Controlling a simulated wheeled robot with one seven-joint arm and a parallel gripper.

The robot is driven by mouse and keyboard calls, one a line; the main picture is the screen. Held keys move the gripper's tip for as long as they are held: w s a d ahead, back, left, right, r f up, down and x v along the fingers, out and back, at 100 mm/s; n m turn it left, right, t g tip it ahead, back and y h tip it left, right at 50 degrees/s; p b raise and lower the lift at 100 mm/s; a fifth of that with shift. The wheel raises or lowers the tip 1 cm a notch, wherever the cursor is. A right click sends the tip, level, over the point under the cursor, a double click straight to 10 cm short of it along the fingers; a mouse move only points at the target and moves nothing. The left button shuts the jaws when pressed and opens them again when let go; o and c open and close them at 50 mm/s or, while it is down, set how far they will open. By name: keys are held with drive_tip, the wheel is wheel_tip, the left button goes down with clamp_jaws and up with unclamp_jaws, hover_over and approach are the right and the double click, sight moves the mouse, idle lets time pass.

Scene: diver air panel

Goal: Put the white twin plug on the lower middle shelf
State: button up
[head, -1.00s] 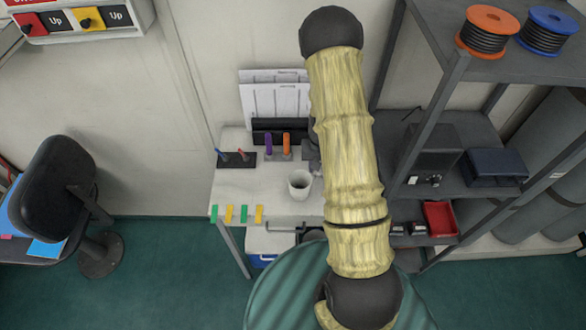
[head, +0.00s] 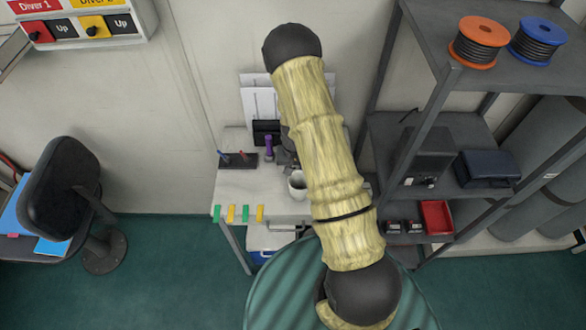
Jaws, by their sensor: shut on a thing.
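My arm crosses the head view from the bottom right up to the wall and covers most of my gripper. Only a grey part of my gripper (head: 288,146) shows at the arm's left edge, above the white table (head: 240,191). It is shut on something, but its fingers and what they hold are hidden. I cannot make out the white twin plug. The rack at the right has a top, a middle and a lower shelf (head: 437,239). The lower shelf bears a red bin (head: 436,217) and small dark blocks (head: 393,227).
A white cup (head: 297,187), a purple upright piece (head: 268,148) and a dark holder (head: 238,161) stand on the table. Coloured tags hang at its front edge. A dark unit (head: 428,165) and a blue case (head: 490,168) fill much of the middle shelf. A chair (head: 62,190) stands at the left.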

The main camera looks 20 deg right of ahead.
drive_tip(key=shift+a+f+p, duration=0.35)
drive_tip(key=shift+f, duration=0.1)
drive_tip(key=shift+d+f, duration=0.15)
drive_tip(key=shift+f, duration=0.2)
drive_tip(key=o, duration=1)
drive_tip(key=shift+r, duration=0.2)
wheel_tip(320, 180, up, 12)
drive_tip(key=b, duration=0.3)
